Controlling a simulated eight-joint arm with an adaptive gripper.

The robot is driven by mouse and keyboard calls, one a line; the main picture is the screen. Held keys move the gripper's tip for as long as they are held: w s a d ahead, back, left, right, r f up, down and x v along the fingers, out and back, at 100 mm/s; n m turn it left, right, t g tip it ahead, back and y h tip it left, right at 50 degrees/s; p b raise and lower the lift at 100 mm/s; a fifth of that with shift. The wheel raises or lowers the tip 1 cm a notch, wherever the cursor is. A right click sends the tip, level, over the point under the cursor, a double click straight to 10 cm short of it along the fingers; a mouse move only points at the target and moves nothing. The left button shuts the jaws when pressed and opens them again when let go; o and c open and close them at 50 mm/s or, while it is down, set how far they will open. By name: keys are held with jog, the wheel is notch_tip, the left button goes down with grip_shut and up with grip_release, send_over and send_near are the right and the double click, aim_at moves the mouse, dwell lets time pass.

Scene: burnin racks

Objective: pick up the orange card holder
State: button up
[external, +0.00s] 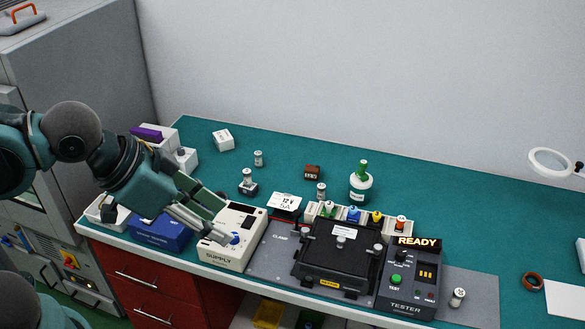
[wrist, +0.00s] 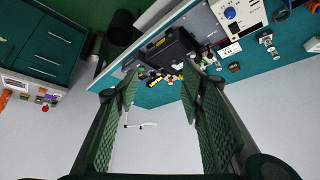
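No thing I can surely name as an orange card holder shows. A small brown-orange block with pale markings (external: 312,172) stands on the teal bench top, behind the white 12 V card (external: 285,201). A small dark brownish block (wrist: 234,67) in the wrist view may be the same one. My gripper (external: 222,222) is over the left part of the bench, in front of the white supply box (external: 218,256) in the picture. In the wrist view my gripper (wrist: 158,92) has its two green fingers wide apart with nothing between them.
The black clamp fixture (external: 338,255) and tester (external: 410,280) stand at the front. Several small bottles and capped cylinders, including a green-topped bottle (external: 361,185), stand behind. A blue box (external: 160,234) is at left. The bench's right rear is mostly clear.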

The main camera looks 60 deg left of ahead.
jog(key=w+a+f+m+g+y+b, duration=0.1)
jog(key=w+a+f+m+g+b, duration=0.3)
jog(key=a, duration=0.9)
jog(key=w+a+f+m+p, duration=0.15)
jog(key=w+a+f, duration=0.45)
jog(key=a, duration=0.8)
jog(key=s+a+f+m+g+b, duration=0.1)
jog(key=a+f+m, duration=0.1)
jog(key=a+f, duration=0.4)
jog(key=s+a+f+m+g+b, duration=0.1)
jog(key=a+f, duration=0.4)
jog(key=a, duration=0.5)
jog(key=s+a+f+m+g+h+b, duration=0.1)
jog(key=a+f+m, duration=0.1)
jog(key=a+f, duration=0.4)
jog(key=shift+s+a+f+m, duration=0.15)
jog(key=shift+a+m, duration=0.05)
jog(key=shift+a, duration=0.5)
jog(key=shift+s+a+f+m, duration=0.15)
jog(key=shift+a, duration=0.55)
jog(key=shift+s+a+f, duration=0.2)
jog(key=shift+a+f, duration=0.1)
jog(key=shift+f, duration=0.1)
jog(key=shift+f, duration=1.2)
